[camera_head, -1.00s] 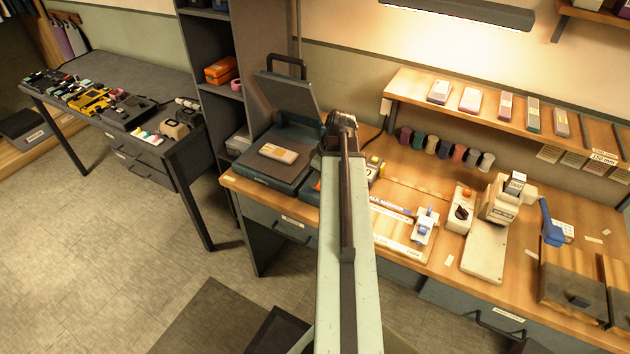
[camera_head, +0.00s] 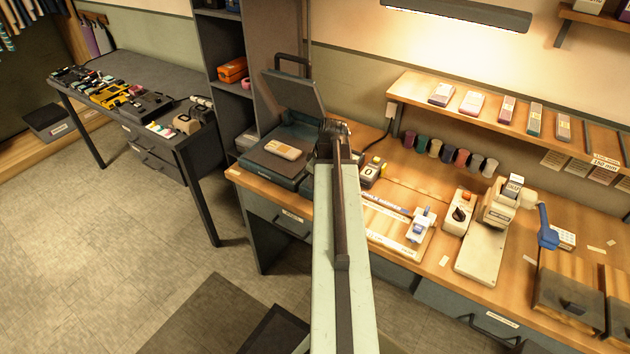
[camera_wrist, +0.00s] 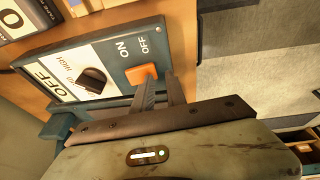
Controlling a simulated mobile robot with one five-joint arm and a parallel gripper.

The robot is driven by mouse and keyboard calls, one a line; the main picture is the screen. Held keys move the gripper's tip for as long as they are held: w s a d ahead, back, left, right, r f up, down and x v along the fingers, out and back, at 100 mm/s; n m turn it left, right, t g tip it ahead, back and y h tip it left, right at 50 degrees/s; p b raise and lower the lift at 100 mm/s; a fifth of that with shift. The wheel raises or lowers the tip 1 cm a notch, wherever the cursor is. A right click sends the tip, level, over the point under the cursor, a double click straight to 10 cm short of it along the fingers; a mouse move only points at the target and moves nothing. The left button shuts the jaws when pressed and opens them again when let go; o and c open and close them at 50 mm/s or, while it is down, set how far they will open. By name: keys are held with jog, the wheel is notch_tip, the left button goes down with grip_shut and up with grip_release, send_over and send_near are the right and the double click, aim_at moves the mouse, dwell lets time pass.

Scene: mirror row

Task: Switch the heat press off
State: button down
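The heat press (camera_head: 262,163) stands at the left end of the wooden bench with its lid (camera_head: 291,90) raised. In the wrist view, its control panel (camera_wrist: 84,62) fills the upper left, with a black dial (camera_wrist: 93,79), ON and OFF lettering and an orange switch (camera_wrist: 141,74). I cannot tell which way the switch is set. My gripper (camera_wrist: 160,80) has its two fingers close together, with a slim gap, just beside the orange switch. I cannot tell whether they touch it. In the head view my arm hides the gripper and the panel.
A small tan device (camera_head: 284,148) lies on the press's lower plate. A dark side table (camera_head: 150,95) stands left. Floor (camera_head: 130,260) is clear in front.

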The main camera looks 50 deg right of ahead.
jog(key=shift+w+d+f, duration=0.1)
jog(key=shift+w+d, duration=0.05)
jog(key=shift+d, duration=0.3)
jog(key=shift+p, duration=0.3)
jog(key=shift+w+r+p, duration=0.1)
jog(key=shift+r+p, duration=0.25)
jog(key=shift+r, duration=0.05)
jog(key=a+p+v, duration=0.2)
jog(key=p+v, duration=1)
jog(key=v, duration=0.1)
jog(key=shift+w+a+p, duration=0.15)
jog(key=shift+a+p, duration=0.2)
jog(key=shift+p, duration=0.05)
jog(key=shift+w+r, duration=0.1)
